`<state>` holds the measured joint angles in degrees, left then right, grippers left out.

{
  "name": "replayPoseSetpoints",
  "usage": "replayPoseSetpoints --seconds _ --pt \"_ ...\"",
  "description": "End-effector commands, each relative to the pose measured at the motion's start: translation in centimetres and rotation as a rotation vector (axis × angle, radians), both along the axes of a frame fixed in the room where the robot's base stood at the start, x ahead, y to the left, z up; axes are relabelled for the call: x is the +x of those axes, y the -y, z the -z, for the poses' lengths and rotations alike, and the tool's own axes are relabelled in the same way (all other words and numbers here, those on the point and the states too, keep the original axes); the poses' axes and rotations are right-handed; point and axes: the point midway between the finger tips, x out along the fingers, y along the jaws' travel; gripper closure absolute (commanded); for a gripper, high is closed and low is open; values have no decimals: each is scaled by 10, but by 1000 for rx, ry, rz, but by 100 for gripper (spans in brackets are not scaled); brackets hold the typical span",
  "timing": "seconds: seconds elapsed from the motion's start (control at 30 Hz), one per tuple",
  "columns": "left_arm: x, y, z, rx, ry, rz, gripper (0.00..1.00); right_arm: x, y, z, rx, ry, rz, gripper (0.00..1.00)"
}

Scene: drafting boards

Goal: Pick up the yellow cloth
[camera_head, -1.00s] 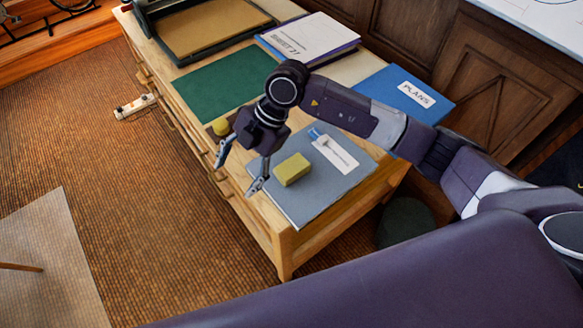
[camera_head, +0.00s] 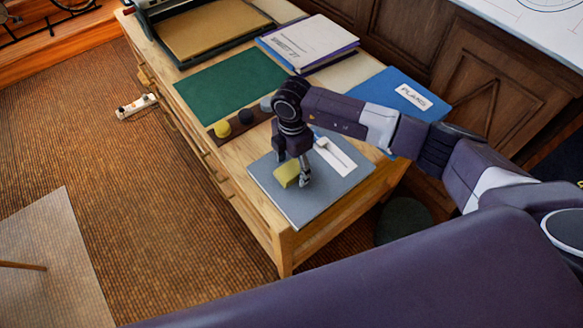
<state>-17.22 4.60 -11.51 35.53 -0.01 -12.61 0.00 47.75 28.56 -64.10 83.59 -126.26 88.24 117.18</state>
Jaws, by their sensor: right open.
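The yellow cloth (camera_head: 285,174) is a small folded block on the grey board (camera_head: 272,200) at the near end of the wooden table. My right gripper (camera_head: 293,171) points down over the cloth with its jaws open. One finger shows at the cloth's right side and the other at its far left edge. I cannot tell whether the fingers touch it. The gripper hides part of the cloth. My left gripper is not in view.
A white card (camera_head: 334,156) lies on the grey board behind the gripper. A brown strip with a yellow round piece (camera_head: 222,130) and a black round piece (camera_head: 246,116) lies to the left. A green mat (camera_head: 228,85) and blue folder (camera_head: 380,88) lie farther back.

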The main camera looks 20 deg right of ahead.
Motion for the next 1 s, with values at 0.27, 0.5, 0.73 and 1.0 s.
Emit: replayPoseSetpoints --seconds 0.27,0.5,0.73,1.0 --pt "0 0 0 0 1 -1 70 0 0 1 2 2 -1 42" --pt "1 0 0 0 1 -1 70 0 0 1 2 2 -1 68" --pt "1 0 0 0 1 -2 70 1 -1 1 2 2 -1 78" --pt "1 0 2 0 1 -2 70 2 -1 -9 2 3 0 78"
